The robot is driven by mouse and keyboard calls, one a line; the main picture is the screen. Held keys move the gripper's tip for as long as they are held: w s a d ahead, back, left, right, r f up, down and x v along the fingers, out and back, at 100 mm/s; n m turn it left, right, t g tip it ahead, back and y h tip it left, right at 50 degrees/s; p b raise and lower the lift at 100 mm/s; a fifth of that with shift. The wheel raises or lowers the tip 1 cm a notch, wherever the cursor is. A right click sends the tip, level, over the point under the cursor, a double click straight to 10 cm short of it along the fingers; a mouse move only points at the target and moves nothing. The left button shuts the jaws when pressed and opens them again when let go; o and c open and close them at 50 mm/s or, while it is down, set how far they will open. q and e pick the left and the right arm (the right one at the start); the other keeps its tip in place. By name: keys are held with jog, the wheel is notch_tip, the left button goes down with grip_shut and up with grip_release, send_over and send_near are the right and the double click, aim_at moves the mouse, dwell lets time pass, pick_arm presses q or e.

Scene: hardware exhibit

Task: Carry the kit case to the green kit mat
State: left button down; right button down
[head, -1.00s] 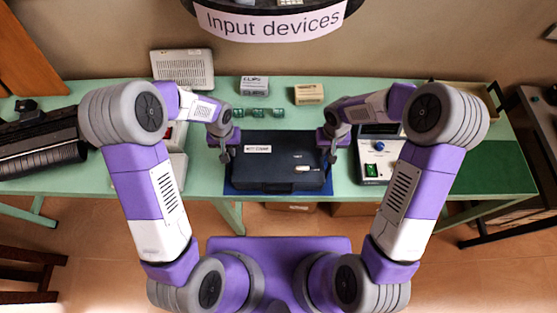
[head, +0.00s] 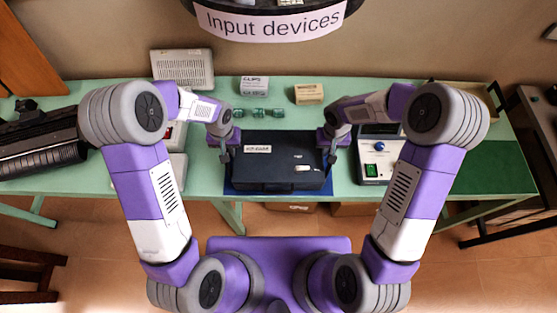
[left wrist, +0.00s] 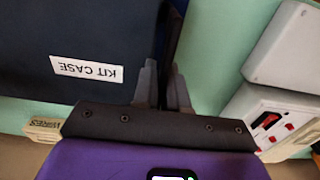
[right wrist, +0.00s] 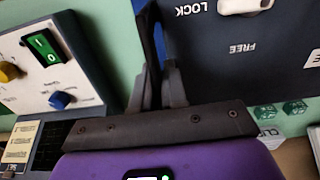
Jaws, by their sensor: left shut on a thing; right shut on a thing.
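The dark kit case (head: 275,172), with a white "KIT CASE" label, is over a blue mat (head: 232,190) at the table's middle. My left gripper (head: 224,156) is shut on a thin dark part at its left side, also seen in the left wrist view (left wrist: 172,40). My right gripper (head: 331,156) is shut on a similar part at its right side, seen in the right wrist view (right wrist: 149,35). A white slider (right wrist: 245,5) sits by the word LOCK on the lid. The green kit mat (head: 495,165) lies bare at the table's right end, partly behind my right arm.
A control box (head: 376,165) with a green switch and blue knob stands close right of the case. White devices (left wrist: 275,115) stand to the left. Behind are small green blocks (head: 259,113), a CLIPS box (head: 254,86) and a tan box (head: 309,94).

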pick_arm(q)
jog(key=shift+w+r, duration=0.1)
jog(key=shift+r, duration=0.05)
pick_arm(e)
jog(key=shift+w+r, duration=0.1)
jog(key=shift+r, duration=0.05)
